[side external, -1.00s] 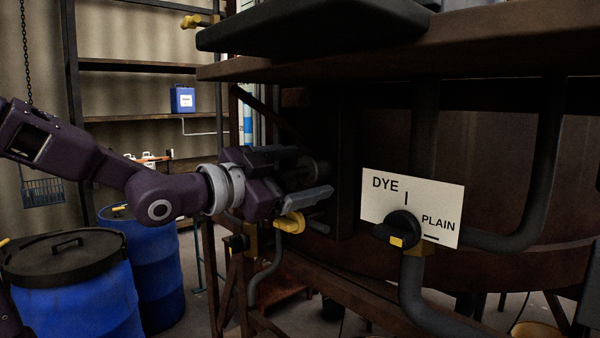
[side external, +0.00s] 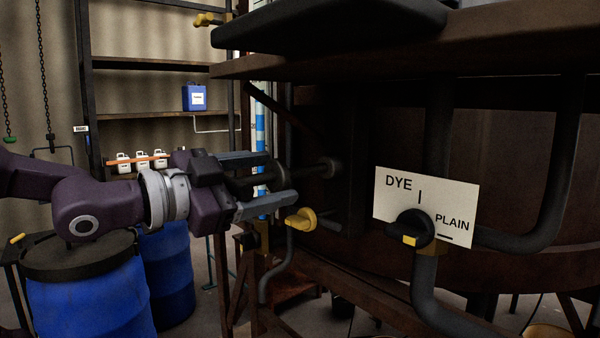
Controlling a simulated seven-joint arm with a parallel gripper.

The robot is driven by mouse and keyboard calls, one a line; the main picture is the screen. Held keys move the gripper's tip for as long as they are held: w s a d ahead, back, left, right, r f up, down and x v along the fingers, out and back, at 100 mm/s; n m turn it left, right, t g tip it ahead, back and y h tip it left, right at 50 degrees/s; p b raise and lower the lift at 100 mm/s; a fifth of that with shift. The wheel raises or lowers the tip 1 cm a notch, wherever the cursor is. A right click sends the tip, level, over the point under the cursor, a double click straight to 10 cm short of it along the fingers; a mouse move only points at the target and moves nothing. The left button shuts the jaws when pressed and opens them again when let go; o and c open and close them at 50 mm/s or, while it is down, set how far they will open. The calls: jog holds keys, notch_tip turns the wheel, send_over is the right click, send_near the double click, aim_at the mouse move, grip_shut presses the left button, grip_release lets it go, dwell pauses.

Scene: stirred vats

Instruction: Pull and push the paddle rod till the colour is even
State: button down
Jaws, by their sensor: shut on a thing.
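My gripper (side external: 280,180) is at the left of the dark vat housing (side external: 365,140), its two grey fingers pointing right. It is shut on the paddle rod (side external: 312,172), a dark round bar that runs level from between the fingers to a round fitting on the housing. A length of bare rod shows between the fingertips and the fitting. The brown vat (side external: 500,150) fills the right side. The paddle and the liquid inside are hidden, so the colour cannot be seen.
A yellow-handled valve (side external: 300,219) sits just below the fingertips. A black knob (side external: 412,229) is in front of a DYE/PLAIN sign (side external: 425,195). Blue drums (side external: 90,305) stand below my arm, and shelving (side external: 150,66) is behind.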

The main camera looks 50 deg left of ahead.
aim_at(241, 177)
jog(key=s, duration=0.4)
jog(key=shift+c, duration=2)
grip_release()
jog(key=s, duration=0.7)
